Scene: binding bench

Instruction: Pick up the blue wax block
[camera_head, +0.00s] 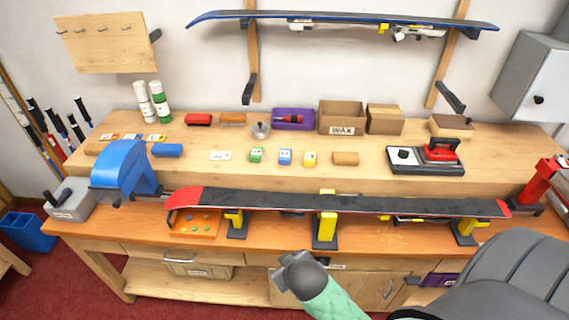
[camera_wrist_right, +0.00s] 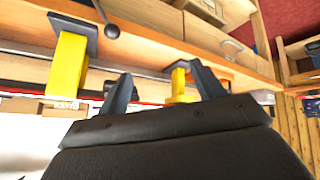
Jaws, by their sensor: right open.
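The small blue wax block (camera_head: 285,156) stands on the raised back shelf of the bench, between a green block (camera_head: 257,155) and a yellow block (camera_head: 310,158). It has a pale label on its face. My right gripper (camera_wrist_right: 162,72) is open and empty in the right wrist view, with yellow vise posts beyond its fingers. The blue wax block does not show in that view. My left gripper is not in view.
A long ski (camera_head: 340,203) lies across yellow vises (camera_head: 325,228) in front of the shelf. A waxing iron (camera_head: 440,150) stands on the right. A wax box (camera_head: 341,118) stands behind.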

